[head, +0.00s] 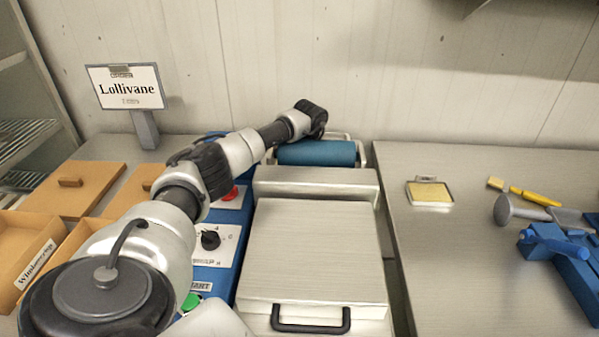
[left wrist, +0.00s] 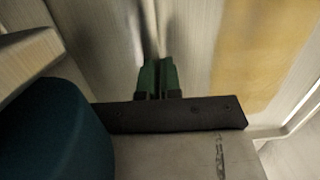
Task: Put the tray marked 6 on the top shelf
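No tray with a readable 6 shows in either view. A small metal tray (head: 430,193) with yellow content lies on the right-hand table; I cannot read a mark on it. My left arm reaches across the machine, and its wrist end is above the blue roller in the head view; the fingers are hidden there. In the left wrist view my left gripper (left wrist: 157,80) shows its green-based fingers close together with nothing visible between them. My right gripper is not in view. A metal rack with wire shelves (head: 28,133) stands at the far left; its top is cut off.
The machine has a blue roller (head: 316,153), a steel lid (head: 315,245) with a black handle, and a blue control panel (head: 222,240). Brown boxes (head: 28,245) and a sign reading Lollivane (head: 127,88) are at left. Blue tools (head: 572,265) lie at right.

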